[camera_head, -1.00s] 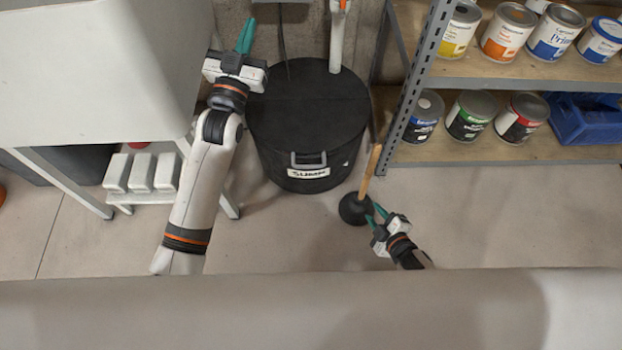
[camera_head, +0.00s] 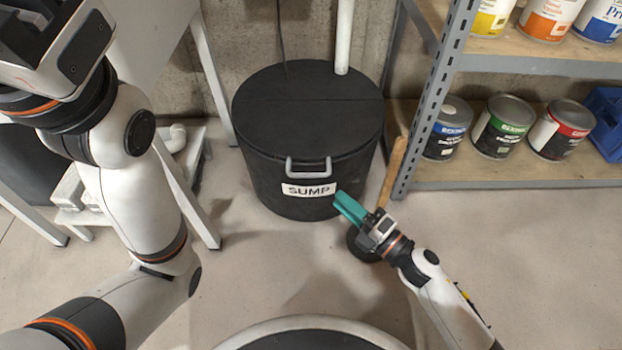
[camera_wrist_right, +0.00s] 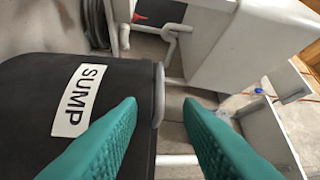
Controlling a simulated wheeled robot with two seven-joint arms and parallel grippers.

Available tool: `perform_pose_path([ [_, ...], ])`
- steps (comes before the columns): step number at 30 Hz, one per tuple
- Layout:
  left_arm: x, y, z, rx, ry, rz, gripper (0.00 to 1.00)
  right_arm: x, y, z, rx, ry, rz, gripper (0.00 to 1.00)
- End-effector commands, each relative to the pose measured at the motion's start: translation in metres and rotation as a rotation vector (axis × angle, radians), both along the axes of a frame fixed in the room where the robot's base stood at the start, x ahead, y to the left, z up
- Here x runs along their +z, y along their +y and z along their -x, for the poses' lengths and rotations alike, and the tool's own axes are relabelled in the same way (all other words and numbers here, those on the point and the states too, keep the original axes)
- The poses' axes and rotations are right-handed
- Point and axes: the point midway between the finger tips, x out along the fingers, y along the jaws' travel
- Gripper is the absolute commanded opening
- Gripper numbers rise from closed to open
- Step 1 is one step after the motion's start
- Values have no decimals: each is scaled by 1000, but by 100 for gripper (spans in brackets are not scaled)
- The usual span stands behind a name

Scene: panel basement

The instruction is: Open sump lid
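The sump is a black round tub (camera_head: 272,192) against the back wall, with a flat black lid (camera_head: 300,98) lying on it. A grey U-shaped handle (camera_head: 308,174) is at the lid's front edge, above a white SUMP label (camera_head: 296,190). My right gripper (camera_head: 345,203) is low in front of the tub, right of the label. In the right wrist view its green fingers (camera_wrist_right: 160,102) are apart and empty. The handle (camera_wrist_right: 158,92) appears edge-on beyond the gap between them. My left gripper's body (camera_head: 45,50) is at the upper left; its fingers are out of frame.
A plunger (camera_head: 392,170) with a wooden stick stands right of the tub, partly behind my right gripper. A metal shelf (camera_head: 520,170) with paint cans is at the right. A white pipe (camera_head: 343,40) rises behind the lid. A sink's leg (camera_head: 215,80) stands left.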

Motion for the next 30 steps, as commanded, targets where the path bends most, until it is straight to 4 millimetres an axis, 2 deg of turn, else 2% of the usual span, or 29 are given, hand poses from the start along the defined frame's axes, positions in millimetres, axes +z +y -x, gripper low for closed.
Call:
perform_pose_path([
  [3,-3,0,6,0,-19,-1,0,2,16,-16,1,-4,-3,33],
  [9,-16,0,6,2,-16,-1,0,7,45,-45,0,-3,-3,33],
  [15,-24,-1,5,2,-16,-1,0,11,66,-66,-2,0,-2,33],
  [21,-27,-1,6,2,-17,-2,0,13,74,-74,-3,2,-1,33],
  [29,-26,-1,6,1,-16,-2,0,14,75,-74,-3,4,-1,33],
  [30,-26,-1,6,1,-16,-2,0,14,75,-74,-3,3,-2,26],
])
